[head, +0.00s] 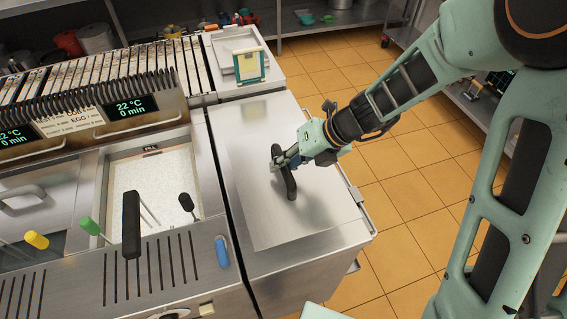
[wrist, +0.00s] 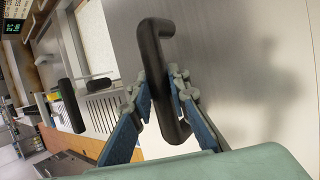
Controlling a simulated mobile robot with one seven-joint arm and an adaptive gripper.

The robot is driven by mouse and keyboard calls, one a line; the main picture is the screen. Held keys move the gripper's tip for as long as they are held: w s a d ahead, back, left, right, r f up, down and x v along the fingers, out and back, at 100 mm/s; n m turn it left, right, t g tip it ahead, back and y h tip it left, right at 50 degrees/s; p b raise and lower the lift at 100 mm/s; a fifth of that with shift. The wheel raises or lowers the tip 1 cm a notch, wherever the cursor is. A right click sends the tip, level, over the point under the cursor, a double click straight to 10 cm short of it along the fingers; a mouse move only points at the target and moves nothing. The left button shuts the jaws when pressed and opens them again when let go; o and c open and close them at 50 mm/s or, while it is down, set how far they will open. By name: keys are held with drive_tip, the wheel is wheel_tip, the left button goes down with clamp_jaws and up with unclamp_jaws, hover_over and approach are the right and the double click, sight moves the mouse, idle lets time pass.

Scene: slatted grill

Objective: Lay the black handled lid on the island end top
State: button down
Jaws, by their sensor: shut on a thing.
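The lid (head: 250,165) is a flat steel plate with a black bar handle (head: 289,184). In the head view it lies flat over the steel island end top (head: 290,293), with its edges roughly in line with the top's. I cannot tell whether it touches the top or hangs slightly above it. My gripper (head: 279,163) comes from the right and is shut on the handle. In the wrist view my gripper's blue-padded fingers (wrist: 160,83) sit on both sides of the black handle (wrist: 151,48), with the grey plate (wrist: 235,75) behind. The plate's underside is hidden.
Left of the island end is a fryer basin (head: 153,185) with black, green and yellow handles around it. A blue handle (head: 221,252) is at the fryer's front right edge. A green-framed holder (head: 250,66) stands beyond the lid. Tiled floor (head: 395,190) lies to the right.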

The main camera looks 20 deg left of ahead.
sight(283, 183)
drive_tip(key=shift+r+p, duration=0.2)
drive_tip(key=shift+p, duration=0.15)
drive_tip(key=shift+f+b, duration=2.45)
drive_tip(key=shift+f, duration=1.05)
drive_tip(key=shift+f+b, duration=0.4)
drive_tip(key=shift+f, duration=0.2)
drive_tip(key=c, duration=1.8)
unclamp_jaws()
drive_tip(key=shift+o, duration=0.2)
drive_tip(key=shift+d+f, duration=0.1)
drive_tip(key=v, duration=1.2)
